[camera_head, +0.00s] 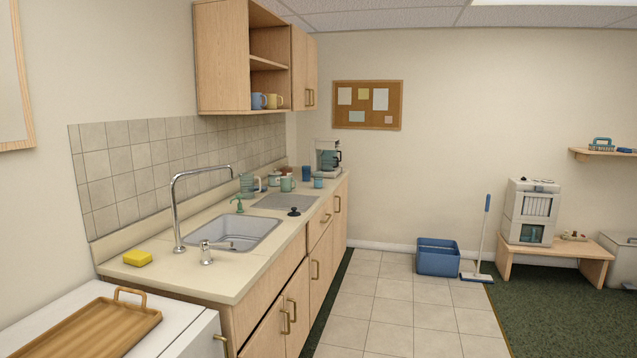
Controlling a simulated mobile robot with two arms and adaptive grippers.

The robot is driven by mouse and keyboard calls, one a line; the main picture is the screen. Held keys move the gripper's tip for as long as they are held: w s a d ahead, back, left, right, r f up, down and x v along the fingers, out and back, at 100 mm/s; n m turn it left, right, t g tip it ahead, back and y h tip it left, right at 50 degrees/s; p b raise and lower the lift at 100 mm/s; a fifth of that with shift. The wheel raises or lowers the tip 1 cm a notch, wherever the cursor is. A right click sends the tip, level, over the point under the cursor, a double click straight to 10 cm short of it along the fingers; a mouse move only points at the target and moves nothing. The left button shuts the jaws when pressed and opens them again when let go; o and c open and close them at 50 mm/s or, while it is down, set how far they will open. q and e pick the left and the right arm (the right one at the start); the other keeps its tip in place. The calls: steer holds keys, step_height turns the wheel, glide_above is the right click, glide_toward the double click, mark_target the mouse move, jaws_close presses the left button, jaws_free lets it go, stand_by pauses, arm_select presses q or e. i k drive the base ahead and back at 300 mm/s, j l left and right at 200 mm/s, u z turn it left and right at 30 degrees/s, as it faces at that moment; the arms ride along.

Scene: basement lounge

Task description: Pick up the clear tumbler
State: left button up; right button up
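I cannot make out a clear tumbler for certain. Several small vessels stand on the kitchen counter (165,272) toward its far end. Among them is a see-through greenish vessel (246,184) that seems to have a handle, by the back wall. A green mug (287,184), a dark blue cup (306,173) and a small blue cup (318,183) stand to its right. They are small and partly overlap, so details are hard to tell. Neither of my grippers is in view.
A sink (238,231) with a tall faucet lies mid-counter, a yellow sponge (137,258) nearer. A coffee maker (327,160) stands at the far end. A wooden tray (88,328) is at lower left. Tiled floor (395,315) is free; a blue bin (438,257) and broom stand beyond.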

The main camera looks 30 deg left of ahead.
mark_target(317, 177)
steer(key=i+j+u, duration=0.2)
steer(key=u, duration=0.3)
steer(key=i+j+u, duration=0.15)
steer(key=u, duration=0.35)
steer(key=i+u, duration=0.5)
steer(key=k, duration=0.1)
